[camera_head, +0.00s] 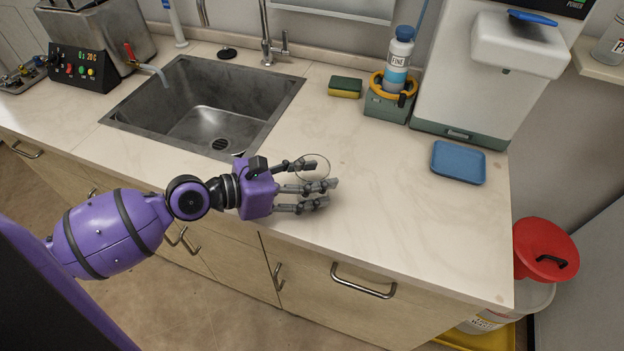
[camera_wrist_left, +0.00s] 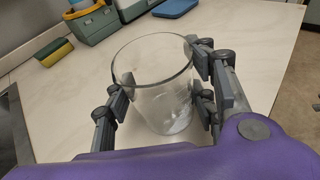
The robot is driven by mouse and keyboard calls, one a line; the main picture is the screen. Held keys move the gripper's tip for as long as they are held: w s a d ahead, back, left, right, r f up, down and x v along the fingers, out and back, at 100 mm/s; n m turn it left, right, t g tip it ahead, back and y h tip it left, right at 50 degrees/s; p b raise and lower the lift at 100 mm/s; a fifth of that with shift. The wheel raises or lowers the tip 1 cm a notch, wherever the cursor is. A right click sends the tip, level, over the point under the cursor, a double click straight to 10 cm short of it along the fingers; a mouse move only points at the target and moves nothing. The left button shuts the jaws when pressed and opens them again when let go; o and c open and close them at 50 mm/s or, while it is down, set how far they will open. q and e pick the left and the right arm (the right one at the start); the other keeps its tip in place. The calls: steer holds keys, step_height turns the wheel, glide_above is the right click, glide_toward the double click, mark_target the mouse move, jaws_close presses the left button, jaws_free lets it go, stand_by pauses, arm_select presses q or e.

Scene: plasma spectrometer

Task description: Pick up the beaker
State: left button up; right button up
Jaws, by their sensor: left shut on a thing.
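The beaker (camera_wrist_left: 155,85) is clear glass, upright and empty, between the fingers of my left gripper (camera_wrist_left: 160,90) in the left wrist view. The gripper is shut on it, with fingers touching both sides. In the head view my left gripper (camera_head: 312,185) reaches over the counter right of the sink. Only the thin round rim of the beaker (camera_head: 325,158) shows clearly there; the fingers hide much of the rest. I cannot tell whether the beaker's base touches the counter. My right gripper is in neither view.
The counter (camera_head: 420,230) is clear to the right of the gripper. The sink (camera_head: 205,105) lies behind left. A sponge (camera_head: 345,87), a green holder with a bottle (camera_head: 397,62), a blue tray (camera_head: 458,163) and a white instrument (camera_head: 480,90) stand behind. A red-lidded bin (camera_head: 540,245) is off the right edge.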

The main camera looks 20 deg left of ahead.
mark_target(328, 165)
arm_select(q)
steer(key=r, duration=0.1)
steer(key=r+p, duration=0.1)
steer(key=r, duration=0.1)
steer(key=r+p, duration=0.1)
steer(key=shift+s+d+r, duration=0.1)
steer(key=shift+s+r, duration=0.1)
steer(key=shift+s, duration=0.05)
steer(key=s+d+r+p, duration=0.3)
steer(key=s+r, duration=0.5)
steer(key=s, duration=0.5)
steer(key=shift+d+r, duration=0.25)
steer(key=shift+r, duration=0.05)
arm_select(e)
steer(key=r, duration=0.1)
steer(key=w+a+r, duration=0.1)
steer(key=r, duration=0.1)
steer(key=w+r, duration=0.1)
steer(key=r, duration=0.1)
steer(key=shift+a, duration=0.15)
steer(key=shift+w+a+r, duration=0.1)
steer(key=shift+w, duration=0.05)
